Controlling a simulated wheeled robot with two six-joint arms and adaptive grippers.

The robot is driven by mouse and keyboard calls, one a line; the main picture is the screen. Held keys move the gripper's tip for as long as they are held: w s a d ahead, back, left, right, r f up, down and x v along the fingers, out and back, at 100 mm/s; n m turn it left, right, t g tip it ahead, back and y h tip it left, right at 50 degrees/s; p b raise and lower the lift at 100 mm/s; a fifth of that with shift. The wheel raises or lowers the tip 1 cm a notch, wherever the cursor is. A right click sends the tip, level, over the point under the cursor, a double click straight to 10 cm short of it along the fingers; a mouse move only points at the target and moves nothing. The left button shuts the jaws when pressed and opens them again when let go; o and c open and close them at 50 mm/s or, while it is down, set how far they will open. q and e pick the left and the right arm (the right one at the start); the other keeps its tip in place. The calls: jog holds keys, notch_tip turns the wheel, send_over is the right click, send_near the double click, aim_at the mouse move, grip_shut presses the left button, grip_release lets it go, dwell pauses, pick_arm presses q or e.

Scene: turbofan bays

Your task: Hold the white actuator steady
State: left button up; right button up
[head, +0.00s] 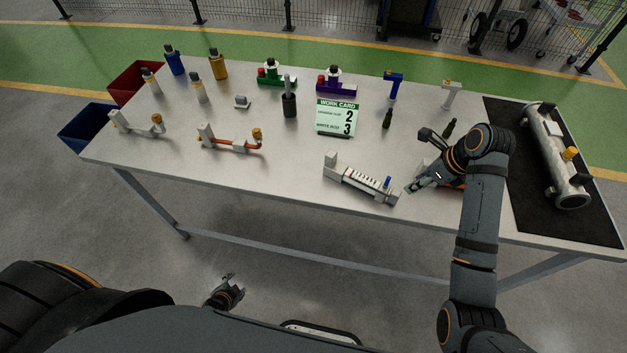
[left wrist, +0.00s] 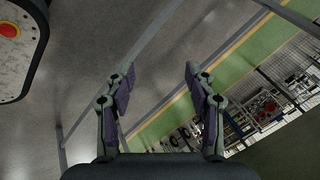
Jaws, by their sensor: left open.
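I cannot tell for certain which part is the white actuator. A pale part with a white rod and gold cap (head: 137,124) lies at the table's left end. A similar part with an orange rod (head: 230,140) lies to its right. A large white cylinder with an orange-yellow knob (head: 550,145) lies on the black mat at the right. My left gripper (head: 228,283) is open and empty, low in front of the table; its spread fingers also show in the left wrist view (left wrist: 160,78). My right gripper (head: 416,162) is over the table's right half, fingers apart, with nothing visible between them.
A pale scaled fixture with a blue pin (head: 360,181) lies left of my right gripper. A work card (head: 337,117) stands mid-table. Green (head: 276,76) and purple (head: 335,84) parts and several bottles stand behind. Red (head: 135,80) and blue (head: 88,125) bins adjoin the left end.

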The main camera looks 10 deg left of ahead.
aim_at(328, 158)
pick_arm(q)
jog(key=w+d+r+m+t+h, duration=0.3)
jog(key=w+r+m+t+h, duration=0.3)
jog(key=w+r+m, duration=1.3)
jog(key=w+d+r+m+t, duration=0.1)
jog(key=w+d+r+m, duration=0.1)
jog(key=d+r+m, duration=0.2)
jog(key=w+d+r+m+t+h, duration=0.1)
jog(key=w+d+r+m+t, duration=0.1)
jog(key=d+r+m, duration=0.2)
jog(key=w+d+r+m+t, duration=0.1)
jog(key=d+r+m, duration=0.3)
jog(key=d+r, duration=0.4)
jog(key=shift+w+d+t+h, duration=0.15)
jog(key=shift+w+d, duration=0.3)
jog(key=shift+d, duration=0.35)
jog(key=shift+w+d+t+h, duration=0.15)
jog(key=shift+w+d, duration=0.3)
jog(key=shift+d, duration=0.3)
jog(key=x, duration=1)
jog(key=shift+w, duration=0.25)
grip_shut()
